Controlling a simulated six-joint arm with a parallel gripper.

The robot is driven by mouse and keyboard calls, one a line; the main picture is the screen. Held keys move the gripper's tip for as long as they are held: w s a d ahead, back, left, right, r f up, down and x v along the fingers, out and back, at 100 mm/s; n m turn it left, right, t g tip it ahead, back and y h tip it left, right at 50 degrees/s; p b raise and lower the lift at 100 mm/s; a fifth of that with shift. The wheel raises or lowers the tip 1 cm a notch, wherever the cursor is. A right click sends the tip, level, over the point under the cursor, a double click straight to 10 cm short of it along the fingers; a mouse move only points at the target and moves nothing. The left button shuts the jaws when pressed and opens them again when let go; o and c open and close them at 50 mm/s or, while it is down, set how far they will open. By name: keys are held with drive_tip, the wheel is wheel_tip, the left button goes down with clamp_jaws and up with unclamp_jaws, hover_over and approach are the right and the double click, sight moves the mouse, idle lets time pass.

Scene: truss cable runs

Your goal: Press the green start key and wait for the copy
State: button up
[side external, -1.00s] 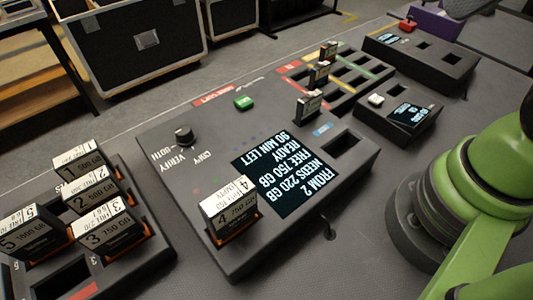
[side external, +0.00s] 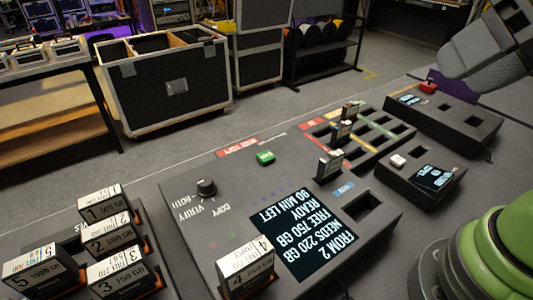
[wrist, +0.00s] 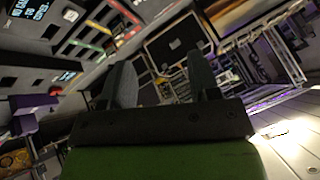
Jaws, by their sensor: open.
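The green start key (side external: 265,157) sits on the top of the dark copier box (side external: 195,235), toward its far edge. The copier's screen (side external: 303,235) shows upside-down text: FROM 2, NEEDS 220 GB, FREE 750 GB, READY, 90 MIN LEFT. A black knob (side external: 206,187) is left of the key, by the words COPY and VERIFY. Drive 4 (side external: 246,262) stands in the copier's near slot. My gripper (side external: 478,52) is at the upper right, raised and well away from the key. In the wrist view its two fingers (wrist: 162,75) are apart with nothing between them; the key cannot be made out there.
A rack at the left holds several upright drives (side external: 112,240). Small drives stand in a colour-striped tray (side external: 375,135) behind the copier. A smaller box with a white button (side external: 398,160) and a long box with a red button (side external: 428,88) are at the right. Flight cases stand beyond.

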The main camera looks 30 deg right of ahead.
clamp_jaws()
idle(1.5)
